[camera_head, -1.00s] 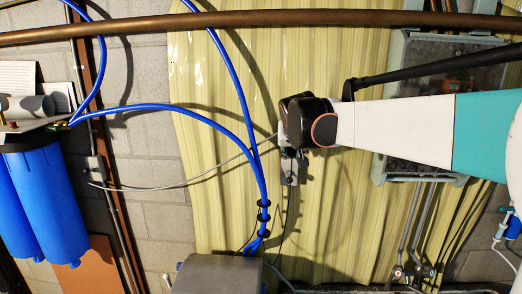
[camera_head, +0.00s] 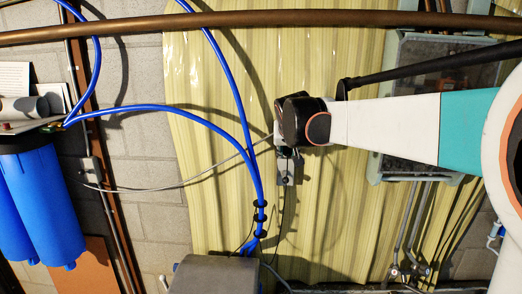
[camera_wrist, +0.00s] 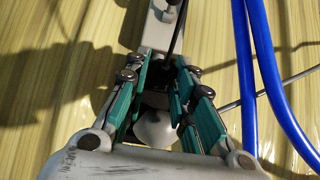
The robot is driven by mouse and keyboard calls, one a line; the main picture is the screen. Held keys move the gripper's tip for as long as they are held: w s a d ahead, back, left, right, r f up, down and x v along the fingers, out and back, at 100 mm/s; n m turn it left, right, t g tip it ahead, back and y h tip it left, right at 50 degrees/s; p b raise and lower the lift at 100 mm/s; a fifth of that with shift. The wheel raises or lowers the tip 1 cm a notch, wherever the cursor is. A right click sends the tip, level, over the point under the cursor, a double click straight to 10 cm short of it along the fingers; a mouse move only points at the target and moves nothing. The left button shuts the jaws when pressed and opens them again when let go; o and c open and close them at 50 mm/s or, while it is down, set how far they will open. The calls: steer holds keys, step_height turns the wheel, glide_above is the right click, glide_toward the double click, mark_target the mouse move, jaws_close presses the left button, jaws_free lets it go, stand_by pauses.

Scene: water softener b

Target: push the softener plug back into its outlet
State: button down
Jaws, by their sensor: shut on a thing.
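My gripper (camera_head: 281,140) is in front of the grey outlet strip (camera_head: 286,177) on the yellow wall covering. In the wrist view its green-padded fingers (camera_wrist: 157,78) are closed in around a pale rounded thing (camera_wrist: 154,128), which looks like the softener plug. A thin grey cable (camera_wrist: 298,77) runs from the right toward the fingers. The outlet strip (camera_wrist: 157,32) lies just beyond the fingertips, with a black cord (camera_wrist: 177,32) over it. The socket behind the fingers is dark and mostly hidden, so I cannot tell whether the plug touches it.
Blue tubes (camera_head: 246,130) hang just left of my gripper, running down to a grey box (camera_head: 215,274). Blue filter canisters (camera_head: 50,200) are at far left. A copper pipe (camera_head: 250,19) crosses above. A grey-framed panel (camera_head: 405,165) is behind my arm.

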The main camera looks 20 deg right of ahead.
steer(key=shift+w+d, duration=0.25)
steer(key=shift+w, duration=0.3)
steer(key=c, duration=1.3)
jaws_free()
steer(key=shift+w, duration=0.15)
steer(key=v, duration=1.2)
steer(key=s+a+f+n+y+b, duration=0.1)
steer(key=s+a+f+b, duration=0.3)
steer(key=s+f+b, duration=0.4)
steer(key=s+a+f+n+g+y+b, duration=0.1)
steer(key=s+f+b, duration=0.7)
steer(key=f, duration=1.5)
steer(key=s+a+f+n+g+y+b, duration=0.1)
steer(key=s+a+f+n+b, duration=0.1)
steer(key=s+a+f+b, duration=0.4)
steer(key=shift+s+a+f+n+y+b, duration=0.15)
steer(key=shift+s+f+b, duration=0.15)
steer(key=shift+s+f, duration=1.05)
steer(key=shift+s+a+f+n+y+b, duration=0.1)
steer(key=shift+s+f+b, duration=0.35)
steer(key=shift+f, duration=1.65)
steer(key=shift+s+a+f+n+y+b, duration=0.15)
steer(key=shift+s+f, duration=0.95)
steer(key=shift+f, duration=0.6)
